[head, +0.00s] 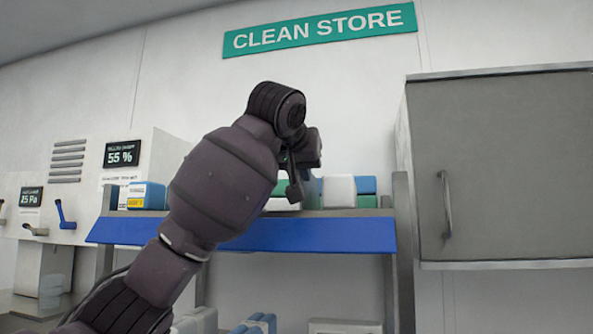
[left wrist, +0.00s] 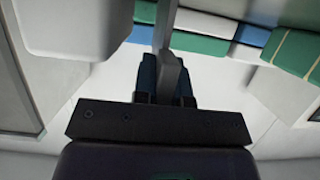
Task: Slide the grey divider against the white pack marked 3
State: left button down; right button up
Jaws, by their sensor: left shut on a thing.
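My left gripper (left wrist: 166,88) is shut on the grey divider (left wrist: 167,25), a thin upright plate that runs away from the jaws in the left wrist view. In the head view the left gripper (head: 297,180) is at the shelf, just left of a white pack (head: 339,191). The divider is not clear there, hidden by the arm and wrist. A large white pack (left wrist: 72,25) is left of the divider in the left wrist view, with a gap between them. No number 3 is readable on any pack. My right gripper is not in view.
Green and blue packs (head: 366,185) stand right of the white pack on the shelf with a blue front edge (head: 320,235). A blue and yellow box (head: 146,195) stands at the shelf's left. A grey cabinet (head: 500,165) hangs at right. More packs sit below.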

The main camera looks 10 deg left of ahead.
pick_arm(q)
jog(key=shift+a, duration=0.1)
jog(key=c, duration=1.2)
grip_release()
jog(key=shift+o, duration=0.2)
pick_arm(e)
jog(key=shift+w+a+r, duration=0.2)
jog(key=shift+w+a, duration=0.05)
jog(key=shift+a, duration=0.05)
pick_arm(q)
jog(key=shift+s+r, duration=0.15)
jog(key=shift+s, duration=0.1)
jog(key=b+v, duration=0.2)
jog(key=v, duration=0.8)
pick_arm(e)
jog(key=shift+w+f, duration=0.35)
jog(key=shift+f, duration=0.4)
pick_arm(q)
jog(key=shift+s+r, duration=0.1)
jog(key=shift+c, duration=0.4)
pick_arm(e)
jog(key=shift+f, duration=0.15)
